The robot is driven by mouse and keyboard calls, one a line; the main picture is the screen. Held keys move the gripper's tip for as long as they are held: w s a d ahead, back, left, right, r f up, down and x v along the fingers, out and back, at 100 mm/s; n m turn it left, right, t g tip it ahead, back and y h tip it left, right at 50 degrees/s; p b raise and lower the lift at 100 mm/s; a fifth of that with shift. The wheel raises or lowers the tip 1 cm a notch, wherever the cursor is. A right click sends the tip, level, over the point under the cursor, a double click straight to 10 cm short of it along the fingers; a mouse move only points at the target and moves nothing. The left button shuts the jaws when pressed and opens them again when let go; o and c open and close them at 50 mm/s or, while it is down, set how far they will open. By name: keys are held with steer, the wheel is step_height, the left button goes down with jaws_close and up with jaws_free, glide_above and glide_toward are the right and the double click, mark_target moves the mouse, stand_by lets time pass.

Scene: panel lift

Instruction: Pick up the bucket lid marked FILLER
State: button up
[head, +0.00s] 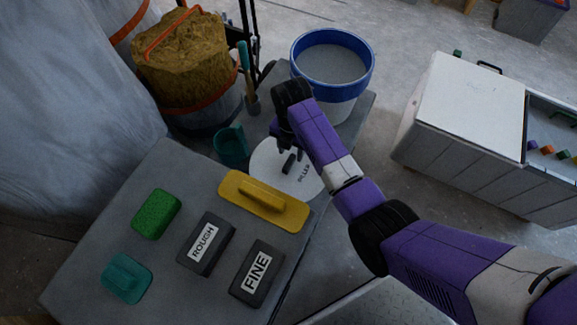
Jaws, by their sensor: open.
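The white round bucket lid (268,163) marked FILLER lies flat on the grey table, in front of the blue-rimmed bucket. It has a dark handle (289,164) near its middle. My purple and black arm reaches in from the lower right and hides part of the lid's right and far side. My gripper (284,141) is open over the far part of the lid, its fingers pointing down near the handle. It appears empty, and I cannot tell whether it touches the lid.
A yellow float (290,212) lies close in front of the lid. Blocks marked ROUGH (206,243) and FINE (257,272), a green sponge (156,213) and a teal cup (232,146) are nearby. The bucket (332,65) stands behind. A white cabinet (470,105) is at right.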

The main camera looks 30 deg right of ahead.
mark_target(289, 161)
steer(key=f+b, duration=0.1)
steer(key=f, duration=0.2)
steer(key=f+b, duration=0.1)
steer(key=f, duration=0.1)
steer(key=shift+s+a+f+b, duration=0.1)
steer(key=shift+a+f+b, duration=0.05)
steer(key=shift+a+b, duration=0.2)
jaws_close()
